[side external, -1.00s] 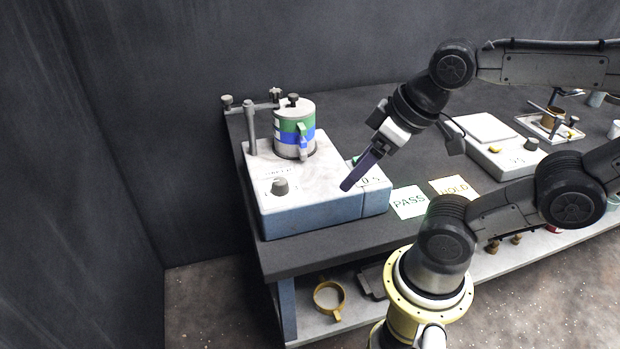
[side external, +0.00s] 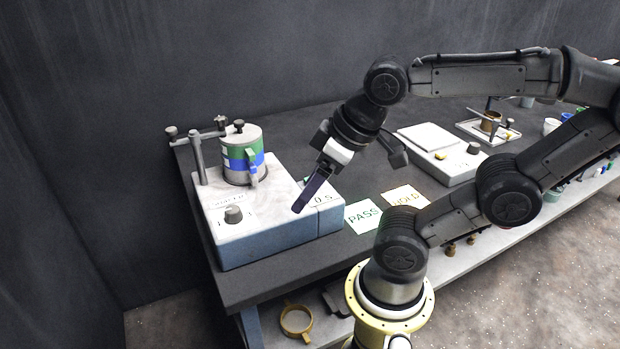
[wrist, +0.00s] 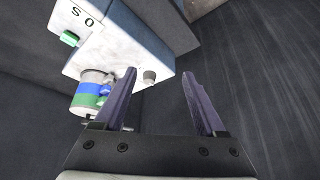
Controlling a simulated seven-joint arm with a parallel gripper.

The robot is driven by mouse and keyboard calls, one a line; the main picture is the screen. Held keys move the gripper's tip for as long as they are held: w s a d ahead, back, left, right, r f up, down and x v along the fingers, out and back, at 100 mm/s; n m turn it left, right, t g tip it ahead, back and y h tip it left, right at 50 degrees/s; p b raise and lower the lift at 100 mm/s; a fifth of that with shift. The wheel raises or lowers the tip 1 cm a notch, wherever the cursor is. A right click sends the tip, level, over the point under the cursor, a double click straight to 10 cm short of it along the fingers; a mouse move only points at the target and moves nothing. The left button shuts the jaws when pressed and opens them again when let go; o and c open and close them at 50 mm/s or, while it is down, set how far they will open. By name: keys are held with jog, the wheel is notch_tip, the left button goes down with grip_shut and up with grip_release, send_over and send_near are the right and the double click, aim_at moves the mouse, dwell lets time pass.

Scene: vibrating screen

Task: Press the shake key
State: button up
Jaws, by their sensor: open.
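The vibrating screen machine (side external: 265,236) is a pale box with a blue-grey side, standing on the dark bench. A green key (wrist: 70,38) shows on its top beside the "0.5" marking in the wrist view; in the side view my gripper mostly hides that spot. A grey knob (side external: 233,214) sits on the machine's front part, and it shows in the wrist view (wrist: 149,77) near the left fingertip. My gripper (side external: 299,207) points down at a slant over the machine's right part. In the wrist view its two fingers (wrist: 159,74) are apart with nothing between them.
A green, blue and white sieve stack (side external: 242,152) stands on the machine beside a clamp post (side external: 199,160). PASS (side external: 362,216) and HOLD (side external: 405,197) cards lie to the right. A scale (side external: 440,150) stands farther back. A brass ring (side external: 297,321) lies on the lower shelf.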

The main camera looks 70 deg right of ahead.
grip_shut()
dwell(1.5)
